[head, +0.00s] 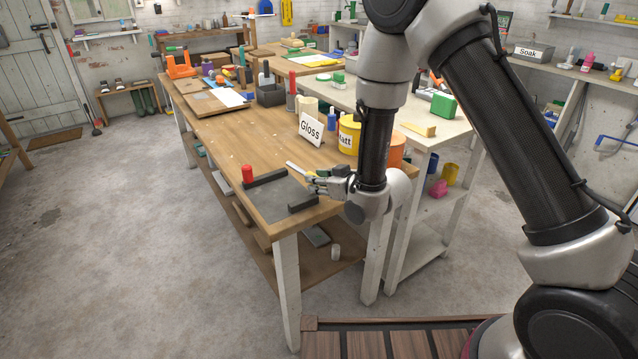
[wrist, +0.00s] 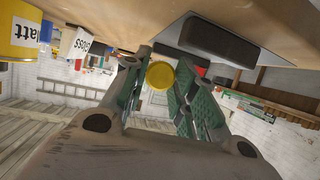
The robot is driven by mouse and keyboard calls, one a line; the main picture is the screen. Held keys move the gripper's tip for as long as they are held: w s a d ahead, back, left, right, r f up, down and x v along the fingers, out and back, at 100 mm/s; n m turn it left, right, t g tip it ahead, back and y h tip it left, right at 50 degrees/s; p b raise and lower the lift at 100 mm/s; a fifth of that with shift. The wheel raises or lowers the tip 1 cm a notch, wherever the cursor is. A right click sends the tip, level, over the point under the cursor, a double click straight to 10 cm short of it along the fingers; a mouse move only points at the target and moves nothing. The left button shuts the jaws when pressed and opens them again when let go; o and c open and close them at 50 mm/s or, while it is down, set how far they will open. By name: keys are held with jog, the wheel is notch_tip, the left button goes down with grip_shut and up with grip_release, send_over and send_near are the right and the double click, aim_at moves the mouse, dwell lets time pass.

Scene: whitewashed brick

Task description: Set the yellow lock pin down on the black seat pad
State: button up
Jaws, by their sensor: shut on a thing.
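My gripper (head: 322,186) is at the near end of the wooden bench, low over the grey plate (head: 268,202). Its fingers (wrist: 160,92) are shut on the yellow lock pin (wrist: 160,75), whose round yellow end faces the wrist camera. In the head view a pale bar (head: 299,170) extends from the fingertips; I cannot tell if it is the pin. Two black blocks lie on the plate: one at the back (head: 265,178), one at the front right (head: 303,207). I cannot tell which is the seat pad. A black block (wrist: 215,42) also shows beyond the fingers in the wrist view.
A red cylinder (head: 247,174) stands at the plate's left corner. A Gloss sign (head: 312,130), a yellow Matt tin (head: 348,136) and an orange tin (head: 391,150) stand behind my gripper.

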jog(key=shift+f, duration=0.35)
